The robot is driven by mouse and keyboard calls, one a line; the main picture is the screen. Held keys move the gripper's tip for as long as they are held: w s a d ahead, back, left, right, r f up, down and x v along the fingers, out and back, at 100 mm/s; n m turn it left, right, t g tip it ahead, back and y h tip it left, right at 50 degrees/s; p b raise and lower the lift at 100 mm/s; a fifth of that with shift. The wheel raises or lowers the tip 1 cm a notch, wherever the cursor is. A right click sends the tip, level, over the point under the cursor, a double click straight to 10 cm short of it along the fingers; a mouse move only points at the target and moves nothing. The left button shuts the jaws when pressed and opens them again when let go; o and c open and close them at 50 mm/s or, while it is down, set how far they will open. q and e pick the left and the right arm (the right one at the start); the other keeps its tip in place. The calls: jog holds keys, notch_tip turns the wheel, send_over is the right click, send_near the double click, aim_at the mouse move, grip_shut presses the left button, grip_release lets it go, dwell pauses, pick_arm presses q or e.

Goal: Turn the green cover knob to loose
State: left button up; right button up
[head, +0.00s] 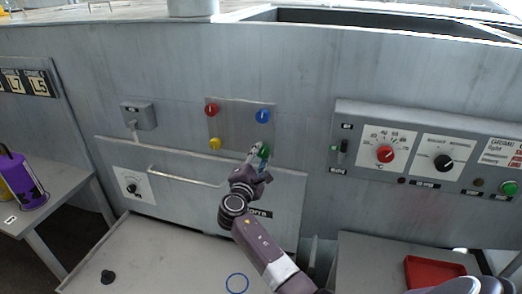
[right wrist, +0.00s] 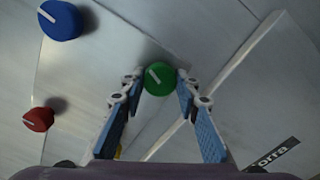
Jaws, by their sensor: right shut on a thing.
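The green cover knob (head: 265,151) is the lower right of the knobs on a square metal plate (head: 238,139) on the machine's front. In the right wrist view the green knob (right wrist: 159,81) shows a white mark pointing to the upper left. My right gripper (head: 258,152) reaches up to the knob from below. In the right wrist view its blue-padded fingers (right wrist: 158,78) are on either side of the knob, with their tips closed on it. In the head view the gripper hides part of the knob. My left gripper is not in view.
Around the green knob are a red knob (head: 211,110), a blue knob (head: 262,115) and a yellow knob (head: 215,143). A bar handle (head: 185,179) runs across the panel below left. A control box (head: 430,160) with dials stands out at the right. A red tray (head: 435,272) lies lower right.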

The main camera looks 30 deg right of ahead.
jog(key=shift+r+n+p, duration=0.3)
jog(key=shift+n+p, duration=0.45)
jog(key=shift+n, duration=0.45)
jog(key=shift+f, duration=0.1)
jog(key=o, duration=0.9)
jog(key=shift+o, duration=1.3)
jog(key=shift+w+f, duration=0.1)
jog(key=shift+f, duration=0.1)
jog(key=shift+a, duration=0.1)
jog(key=v, duration=1.1)
jog(key=shift+s+a, duration=0.25)
jog(key=shift+s, duration=0.05)
